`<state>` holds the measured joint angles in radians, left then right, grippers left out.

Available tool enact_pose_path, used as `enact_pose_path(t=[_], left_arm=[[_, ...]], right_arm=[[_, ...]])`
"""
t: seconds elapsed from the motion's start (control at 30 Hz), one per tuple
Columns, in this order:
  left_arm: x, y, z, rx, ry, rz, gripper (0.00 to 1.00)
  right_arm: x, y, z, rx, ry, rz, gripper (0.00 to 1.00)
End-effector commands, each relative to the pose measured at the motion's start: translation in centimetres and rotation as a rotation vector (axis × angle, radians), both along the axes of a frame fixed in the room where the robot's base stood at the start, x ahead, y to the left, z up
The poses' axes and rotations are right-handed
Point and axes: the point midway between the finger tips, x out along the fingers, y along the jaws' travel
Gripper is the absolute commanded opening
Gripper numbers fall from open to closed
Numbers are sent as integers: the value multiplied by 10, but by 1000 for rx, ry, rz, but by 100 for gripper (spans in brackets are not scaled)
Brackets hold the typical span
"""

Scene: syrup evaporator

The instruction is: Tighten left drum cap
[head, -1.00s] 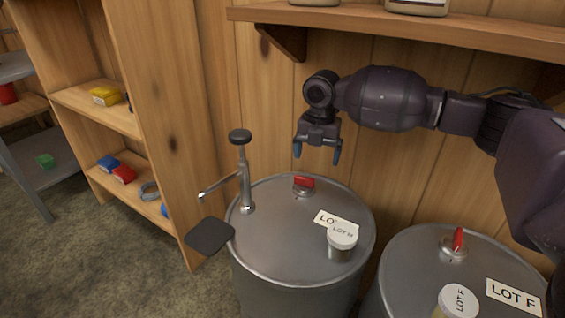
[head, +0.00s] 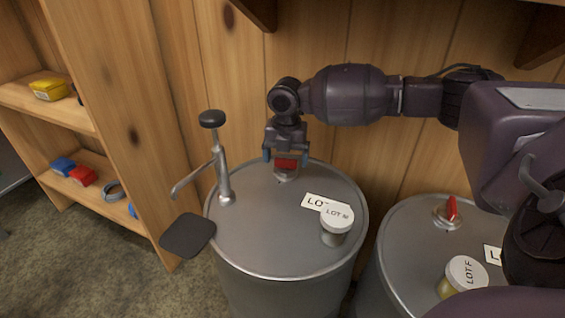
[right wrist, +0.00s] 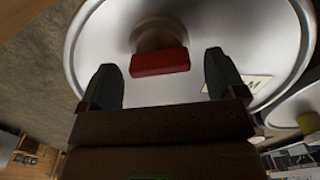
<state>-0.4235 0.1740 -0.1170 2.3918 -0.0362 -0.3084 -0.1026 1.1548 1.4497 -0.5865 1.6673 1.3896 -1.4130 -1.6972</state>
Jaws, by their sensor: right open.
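The left drum (head: 270,238) is a grey metal barrel in the head view. Its cap has a red handle (head: 287,163) and sits near the back of the lid. In the right wrist view the red handle (right wrist: 160,62) lies crosswise, ahead of and between the fingertips. My right gripper (head: 286,158) is open, its fingers on either side of the handle in the picture, pointing down; I cannot tell whether they touch it. In the right wrist view the gripper (right wrist: 168,80) holds nothing. My left gripper is not in view.
A hand pump (head: 222,165) stands on the left drum's lid, close left of my gripper. A jar (head: 336,225) marked LOT M stands on the lid's right side. The right drum (head: 405,250) has a red-handled cap (head: 452,208) and a LOT F jar (head: 462,275). A wooden shelf (head: 125,120) stands left.

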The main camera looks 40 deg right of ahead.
Motion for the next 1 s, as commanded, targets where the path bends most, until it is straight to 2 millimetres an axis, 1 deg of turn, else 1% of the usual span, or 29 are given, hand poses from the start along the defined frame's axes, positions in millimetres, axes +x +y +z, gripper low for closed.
enact_pose_path(t=[0.03, 0.13, 0.47, 0.7, 0.8, 1.0], left_arm=[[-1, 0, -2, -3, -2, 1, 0], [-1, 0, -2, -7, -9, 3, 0], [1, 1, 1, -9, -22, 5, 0], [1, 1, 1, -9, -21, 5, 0], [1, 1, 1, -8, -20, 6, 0], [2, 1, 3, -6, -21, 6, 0]], right_arm=[[0, 0, -7, 0, 4, 0, 89], [0, 0, -11, 0, 0, 0, 89], [0, 0, -11, 0, -4, 0, 89], [0, 0, -11, 1, -3, 0, 53], [0, 0, -11, 0, -2, 0, 40], [0, 0, -9, 1, -4, -14, 40]])
